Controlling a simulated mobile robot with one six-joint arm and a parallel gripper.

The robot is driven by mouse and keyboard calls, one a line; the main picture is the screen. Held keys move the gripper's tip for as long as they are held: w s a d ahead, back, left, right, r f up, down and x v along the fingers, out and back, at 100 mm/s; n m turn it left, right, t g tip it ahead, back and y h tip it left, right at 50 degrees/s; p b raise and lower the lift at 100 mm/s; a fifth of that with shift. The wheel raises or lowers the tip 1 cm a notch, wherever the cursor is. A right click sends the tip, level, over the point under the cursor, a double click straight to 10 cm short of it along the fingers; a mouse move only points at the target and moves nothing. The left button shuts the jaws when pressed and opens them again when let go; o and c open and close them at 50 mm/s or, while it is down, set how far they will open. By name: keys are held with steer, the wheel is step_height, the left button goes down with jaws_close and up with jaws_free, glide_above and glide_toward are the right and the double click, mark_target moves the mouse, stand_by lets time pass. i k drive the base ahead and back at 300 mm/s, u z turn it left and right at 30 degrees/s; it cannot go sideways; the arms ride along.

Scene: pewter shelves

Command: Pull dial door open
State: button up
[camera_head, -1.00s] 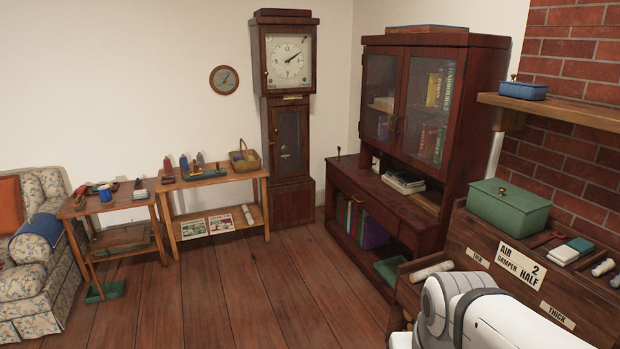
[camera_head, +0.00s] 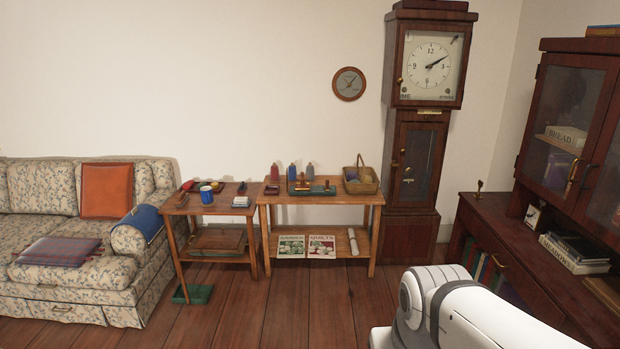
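The tall dark-wood grandfather clock (camera_head: 412,180) stands against the back wall, right of centre. Its upper dial door (camera_head: 432,66), a framed pane over the white clock face, looks shut. A small brass knob (camera_head: 399,81) sits on the left edge of the dial door's frame. The lower case door (camera_head: 414,165) with a glass pane also looks shut. My white arm shows at the lower right, well in front of the clock and apart from it. My gripper is not in view.
A wooden side table (camera_head: 320,198) with bottles and a wicker basket (camera_head: 361,180) stands left of the clock. A dark cabinet (camera_head: 500,222) stands at the right. A floral sofa (camera_head: 95,278) is at the left. The wooden floor (camera_head: 300,310) in front is clear.

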mark_target(468, 40)
steer(key=u, duration=0.1)
steer(key=i, duration=1.6)
steer(key=z, duration=0.5)
steer(key=i, duration=1.6)
steer(key=z, duration=0.6)
steer(key=i, duration=0.65)
steer(key=z, duration=0.25)
